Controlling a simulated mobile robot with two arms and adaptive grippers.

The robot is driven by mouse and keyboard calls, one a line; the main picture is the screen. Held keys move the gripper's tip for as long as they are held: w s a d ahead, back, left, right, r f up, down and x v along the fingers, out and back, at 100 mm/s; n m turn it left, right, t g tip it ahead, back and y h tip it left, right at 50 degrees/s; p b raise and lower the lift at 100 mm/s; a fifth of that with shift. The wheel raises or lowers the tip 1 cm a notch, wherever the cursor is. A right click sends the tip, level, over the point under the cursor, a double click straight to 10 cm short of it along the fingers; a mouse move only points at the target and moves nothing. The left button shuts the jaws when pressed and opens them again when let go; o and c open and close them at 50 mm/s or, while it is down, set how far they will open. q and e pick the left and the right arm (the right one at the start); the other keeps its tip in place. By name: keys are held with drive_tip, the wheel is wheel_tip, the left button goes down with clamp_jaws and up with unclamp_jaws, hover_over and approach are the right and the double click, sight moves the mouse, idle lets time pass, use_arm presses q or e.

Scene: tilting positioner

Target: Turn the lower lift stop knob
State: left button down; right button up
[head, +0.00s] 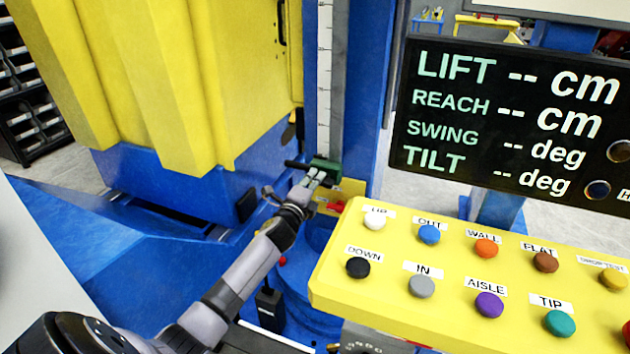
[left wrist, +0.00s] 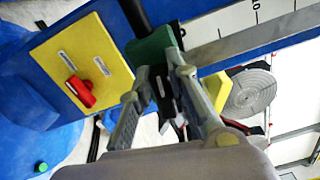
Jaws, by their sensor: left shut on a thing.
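The lower lift stop is a green block (head: 331,166) on the upright scale rail; it also shows in the left wrist view (left wrist: 152,47). A black bar sticks out from the block to the left in the head view. My left gripper (head: 317,175) is at the front of the block. In the left wrist view its two fingers (left wrist: 163,78) are closed around a dark part in front of the green block, which I take to be the stop's knob (left wrist: 163,92). The fingers hide most of the knob. My right gripper is not in view.
A red switch (left wrist: 80,92) on a yellow plate (left wrist: 62,58) sits close beside the stop. A yellow button panel (head: 388,300) stands to the right, below a black display (head: 500,130) with dashes for every value. Yellow machine panels (head: 160,80) rise at the left.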

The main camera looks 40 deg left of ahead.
use_arm(q)
drive_tip(key=shift+f+n, duration=0.2)
drive_tip(key=shift+n, duration=0.8)
drive_tip(key=c, duration=1.5)
unclamp_jaws()
drive_tip(key=shift+s, duration=0.15)
drive_tip(key=v, duration=1.1)
drive_tip(key=shift+s+f, duration=0.1)
drive_tip(key=shift+s, duration=0.3)
